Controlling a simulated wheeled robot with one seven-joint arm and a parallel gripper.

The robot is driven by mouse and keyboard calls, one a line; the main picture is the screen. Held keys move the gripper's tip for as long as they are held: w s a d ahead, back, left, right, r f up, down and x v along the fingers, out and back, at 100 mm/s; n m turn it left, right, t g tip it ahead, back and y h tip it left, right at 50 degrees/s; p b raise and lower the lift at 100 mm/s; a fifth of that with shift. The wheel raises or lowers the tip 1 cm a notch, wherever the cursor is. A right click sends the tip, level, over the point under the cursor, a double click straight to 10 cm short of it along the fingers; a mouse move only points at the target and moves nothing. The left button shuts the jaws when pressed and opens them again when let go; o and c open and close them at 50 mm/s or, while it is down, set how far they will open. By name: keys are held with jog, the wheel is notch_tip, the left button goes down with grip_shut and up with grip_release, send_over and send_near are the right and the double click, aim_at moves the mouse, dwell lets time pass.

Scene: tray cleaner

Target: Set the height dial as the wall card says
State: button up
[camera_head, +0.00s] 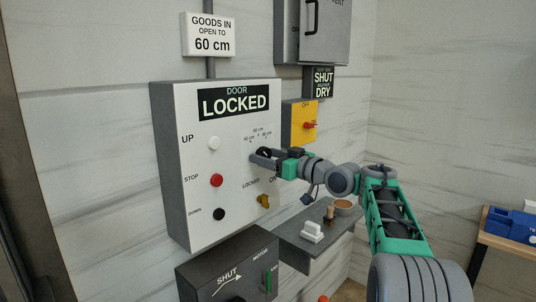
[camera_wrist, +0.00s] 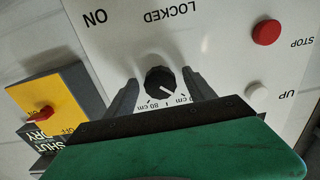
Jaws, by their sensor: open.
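The wall card (camera_head: 208,35) reads "GOODS IN OPEN TO 60 cm". The height dial (camera_wrist: 160,81) is a round black knob on the white control box (camera_head: 180,110), with 40, 60 and 80 cm marks above it. The wrist view is upside down. There the dial's white pointer line slants to the lower right, toward the partly hidden mark opposite the 80 cm side, which is the 40 cm side. My gripper (camera_wrist: 162,88) is open, one finger on each side of the dial with gaps showing. In the head view my gripper (camera_head: 262,157) largely covers the dial.
The box shows "DOOR LOCKED". It carries a white UP button (camera_head: 214,143), red STOP button (camera_head: 216,180), black DOWN button (camera_head: 219,214) and yellow key switch (camera_head: 263,201). A yellow switch box (camera_head: 295,123) is to the right. A grey shelf (camera_head: 292,235) with small items lies below.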

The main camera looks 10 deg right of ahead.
jog(key=c, duration=1.4)
jog(key=shift+o, duration=0.2)
jog(key=shift+m, duration=0.4)
jog(key=m+p, duration=0.2)
jog(key=shift+r+m, duration=0.2)
jog(key=shift+m, duration=0.1)
jog(key=m+p, duration=0.2)
jog(key=m, duration=0.1)
jog(key=shift+s, duration=0.1)
jog(key=shift+f+m+p, duration=0.1)
jog(key=shift+m+p, duration=0.55)
jog(key=shift+m, duration=0.55)
jog(key=o, duration=1.4)
jog(key=shift+c, duration=0.2)
